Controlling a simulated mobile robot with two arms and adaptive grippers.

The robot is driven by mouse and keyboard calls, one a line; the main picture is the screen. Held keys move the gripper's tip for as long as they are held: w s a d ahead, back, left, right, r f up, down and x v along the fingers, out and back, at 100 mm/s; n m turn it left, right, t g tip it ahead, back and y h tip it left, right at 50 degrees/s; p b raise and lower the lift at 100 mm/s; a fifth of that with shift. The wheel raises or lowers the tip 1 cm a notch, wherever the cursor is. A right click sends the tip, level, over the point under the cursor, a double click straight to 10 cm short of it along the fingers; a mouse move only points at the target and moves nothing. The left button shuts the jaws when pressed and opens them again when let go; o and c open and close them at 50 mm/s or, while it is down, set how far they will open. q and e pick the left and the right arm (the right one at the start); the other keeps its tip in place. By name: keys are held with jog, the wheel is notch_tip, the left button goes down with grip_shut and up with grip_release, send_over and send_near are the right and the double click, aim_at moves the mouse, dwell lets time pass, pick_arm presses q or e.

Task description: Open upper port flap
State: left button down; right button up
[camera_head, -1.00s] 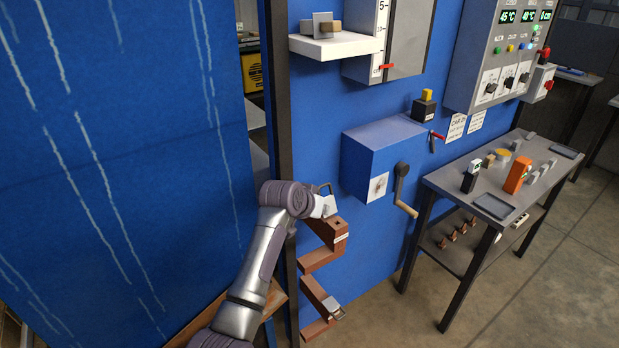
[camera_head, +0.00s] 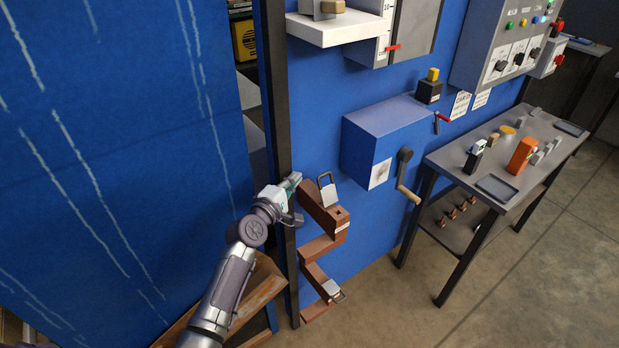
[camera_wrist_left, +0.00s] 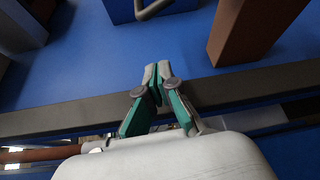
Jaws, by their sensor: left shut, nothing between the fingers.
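The upper port (camera_head: 325,214) is a brown block standing out from the blue wall. Its small grey metal flap (camera_head: 327,190) stands raised at the port's upper side, its looped edge upward. My left gripper (camera_head: 295,181) is left of the upper port, beside the dark post, apart from the flap. In the left wrist view its fingertips (camera_wrist_left: 156,72) are together with nothing between them. That view also shows a brown block (camera_wrist_left: 252,38) at upper right, probably a port. The lower port (camera_head: 316,277) has a grey flap (camera_head: 332,290) at its outer end. My right gripper is out of view.
A dark upright post (camera_head: 276,110) borders the blue panel close to my left gripper. A blue box (camera_head: 385,140) with a crank (camera_head: 403,172) is on the wall to the right. A table (camera_head: 505,165) with small parts stands further right. The floor before the wall is clear.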

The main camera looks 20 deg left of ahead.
aim_at(328, 188)
pick_arm(q)
jog(key=d+p, duration=0.1)
jog(key=d, duration=0.1)
jog(key=w+d+p, duration=0.1)
jog(key=d, duration=0.1)
jog(key=shift+r+p, duration=0.15)
jog(key=shift+p, duration=0.15)
jog(key=m+b, duration=0.1)
jog(key=s+d+m+t+b, duration=0.1)
jog(key=b, duration=0.1)
jog(key=r+m+b, duration=0.1)
jog(key=b, duration=0.1)
jog(key=shift+s+d+t, duration=0.2)
jog(key=shift+d+t, duration=0.1)
jog(key=shift+d, duration=0.1)
jog(key=shift+r, duration=0.1)
